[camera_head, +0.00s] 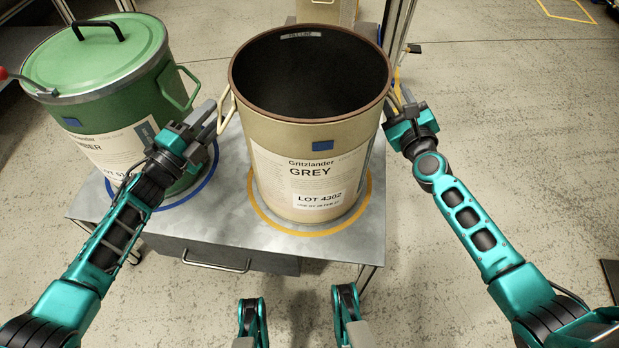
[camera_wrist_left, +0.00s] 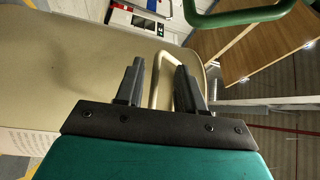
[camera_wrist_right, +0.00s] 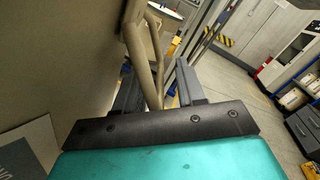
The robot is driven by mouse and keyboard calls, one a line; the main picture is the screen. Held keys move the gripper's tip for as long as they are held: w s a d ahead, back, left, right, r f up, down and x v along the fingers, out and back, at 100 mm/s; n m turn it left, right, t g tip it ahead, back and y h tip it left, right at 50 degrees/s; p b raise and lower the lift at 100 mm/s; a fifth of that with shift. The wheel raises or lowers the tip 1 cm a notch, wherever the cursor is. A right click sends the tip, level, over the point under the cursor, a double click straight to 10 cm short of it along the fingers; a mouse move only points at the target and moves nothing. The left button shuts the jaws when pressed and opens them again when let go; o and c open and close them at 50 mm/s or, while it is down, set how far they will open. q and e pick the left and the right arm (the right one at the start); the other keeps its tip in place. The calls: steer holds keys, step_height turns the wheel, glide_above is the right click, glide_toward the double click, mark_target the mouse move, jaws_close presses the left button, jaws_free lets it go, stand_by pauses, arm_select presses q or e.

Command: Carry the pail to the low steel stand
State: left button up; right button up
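A large beige pail (camera_head: 315,170), labelled GREY, LOT 4302, stands upright inside a yellow ring on a steel-topped table (camera_head: 225,225). It has no lid, and its inside is dark. My left gripper (camera_head: 213,113) is at the pail's left handle (camera_head: 228,105). In the left wrist view its fingers (camera_wrist_left: 158,88) are apart, with the handle (camera_wrist_left: 160,72) between them. My right gripper (camera_head: 400,102) is at the pail's right side. In the right wrist view its fingers (camera_wrist_right: 158,90) are apart, with the other handle (camera_wrist_right: 140,60) between them. I cannot identify a separate low steel stand.
A green lidded pail (camera_head: 115,100) stands in a blue ring on the left, close to my left gripper. A red-handled thing (camera_head: 20,80) is at its left. A beige container (camera_head: 325,11) and metal posts (camera_head: 399,30) stand behind. Floor to the right (camera_head: 530,150) is clear.

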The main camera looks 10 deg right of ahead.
steer(key=shift+s, duration=0.1)
arm_select(q)
steer(key=v, duration=1)
steer(key=shift+s+a, duration=0.2)
steer(key=shift+s, duration=0.1)
arm_select(e)
steer(key=s, duration=1.2)
steer(key=shift+d, duration=0.4)
steer(key=shift+w, duration=0.1)
